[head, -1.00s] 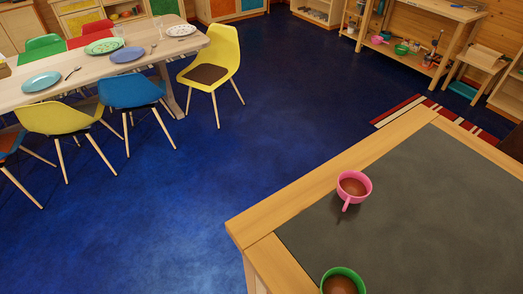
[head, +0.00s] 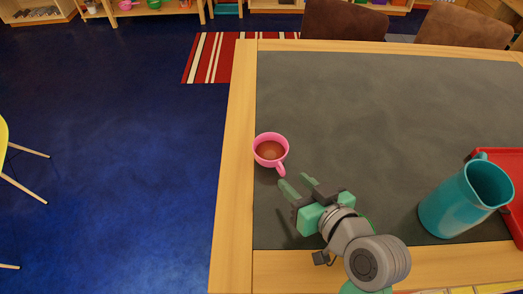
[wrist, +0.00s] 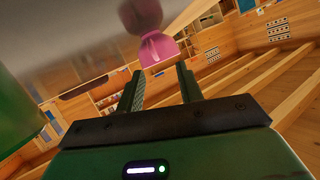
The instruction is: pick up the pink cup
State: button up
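The pink cup (head: 266,152) stands upright on the dark grey table top (head: 390,110), near its left edge, with brown liquid inside. Its handle points toward my gripper (head: 293,181). My gripper is open and empty, its two fingers apart, just short of the handle on the near right side.
A teal pitcher (head: 452,208) stands at the right of the table, beside a red tray (head: 508,162). Two brown chairs (head: 345,20) are at the far side. The table's middle is clear. A striped rug (head: 208,58) lies on the blue floor beyond the left edge.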

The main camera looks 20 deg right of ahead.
aim_at(282, 166)
jog(key=x, duration=0.1)
jog(key=p+x, duration=0.1)
jog(key=x, duration=0.3)
jog(key=shift+w+d+r+p, duration=0.2)
jog(key=shift+w+d+p, duration=0.1)
jog(key=shift+p, duration=0.1)
jog(key=shift+w+f, duration=0.15)
jog(key=shift+f, duration=0.05)
grip_shut()
